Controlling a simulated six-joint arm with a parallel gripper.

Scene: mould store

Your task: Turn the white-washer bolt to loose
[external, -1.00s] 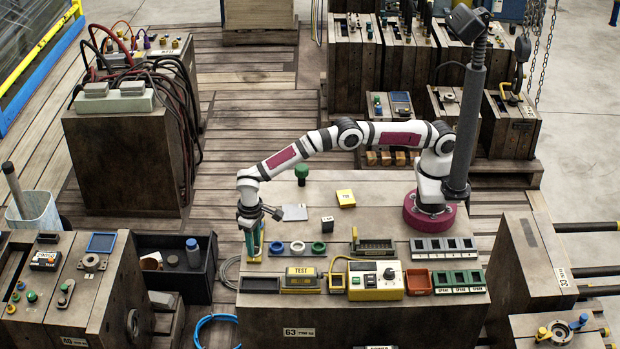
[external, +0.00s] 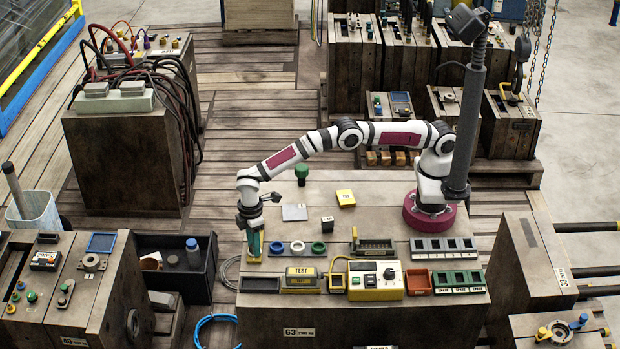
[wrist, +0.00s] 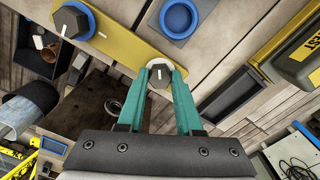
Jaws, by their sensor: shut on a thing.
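The white-washer bolt (wrist: 159,82) has a dark grey head with a white mark line and a pale washer (wrist: 156,63). It sits at one end of a yellow plate (wrist: 120,42) in the wrist view. My gripper (wrist: 160,73) has teal fingers on both sides of this head and is shut on it. In the wrist view the mark line points towards the top of the picture. A second bolt (wrist: 73,20) with a blue washer sits at the plate's other end. In the external view my gripper (external: 253,246) points down at the bench's left edge and hides most of the plate.
A blue ring (external: 277,248) on a dark square is close beside my gripper, with white (external: 297,248) and green (external: 318,248) rings further right. A yellow TEST box (external: 302,277) and a control box (external: 376,281) stand along the front. A black bin (external: 205,287) is left of the bench.

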